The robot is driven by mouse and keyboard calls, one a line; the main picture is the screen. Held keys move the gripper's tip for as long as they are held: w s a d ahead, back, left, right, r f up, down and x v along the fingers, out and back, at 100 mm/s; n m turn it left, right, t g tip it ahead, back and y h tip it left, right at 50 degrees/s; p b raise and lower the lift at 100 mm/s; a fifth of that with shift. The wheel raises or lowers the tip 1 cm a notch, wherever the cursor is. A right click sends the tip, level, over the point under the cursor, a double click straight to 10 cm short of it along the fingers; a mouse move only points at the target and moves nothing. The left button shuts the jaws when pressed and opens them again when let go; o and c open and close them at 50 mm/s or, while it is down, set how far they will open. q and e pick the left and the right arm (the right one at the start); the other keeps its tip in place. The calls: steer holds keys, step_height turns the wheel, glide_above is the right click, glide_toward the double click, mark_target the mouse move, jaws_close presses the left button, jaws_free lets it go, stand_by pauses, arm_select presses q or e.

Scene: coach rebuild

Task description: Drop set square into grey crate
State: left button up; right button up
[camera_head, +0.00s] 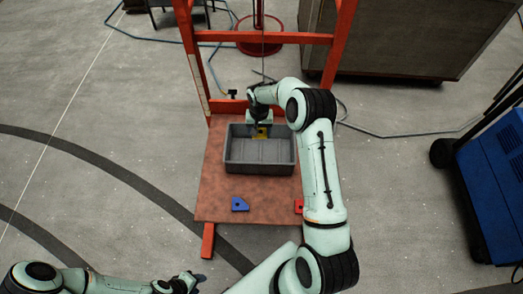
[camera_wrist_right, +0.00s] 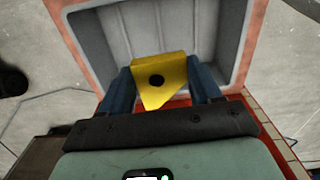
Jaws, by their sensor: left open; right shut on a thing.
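The grey crate (camera_head: 259,168) stands on a reddish-brown board. A yellow set square (camera_head: 262,132) with a dark round hole is at the far side of the crate in the head view. It also shows in the right wrist view (camera_wrist_right: 161,72). My right gripper (camera_head: 260,127) is shut on the yellow piece, its blue fingers (camera_wrist_right: 160,80) on either side of it. The piece overlaps the crate opening in the wrist view; its height above the crate floor is hard to tell. My left gripper (camera_head: 190,281) is open and empty at the bottom left, away from the crate.
A blue piece (camera_head: 240,204) and a red piece (camera_head: 299,206) lie on the board (camera_head: 218,190) in front of the crate. An orange frame (camera_head: 262,38) rises behind. A blue machine (camera_head: 492,185) stands at the right. Hoses lie on the floor.

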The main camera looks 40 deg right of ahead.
step_height(320, 180, down, 3)
steer(key=shift+s+f+b, duration=0.15)
steer(key=shift+f+b, duration=0.05)
steer(key=shift+b, duration=0.15)
steer(key=shift+f, duration=0.45)
steer(key=o, duration=1.2)
steer(key=shift+r, duration=0.1)
step_height(320, 180, up, 13)
steer(key=shift+r, duration=0.1)
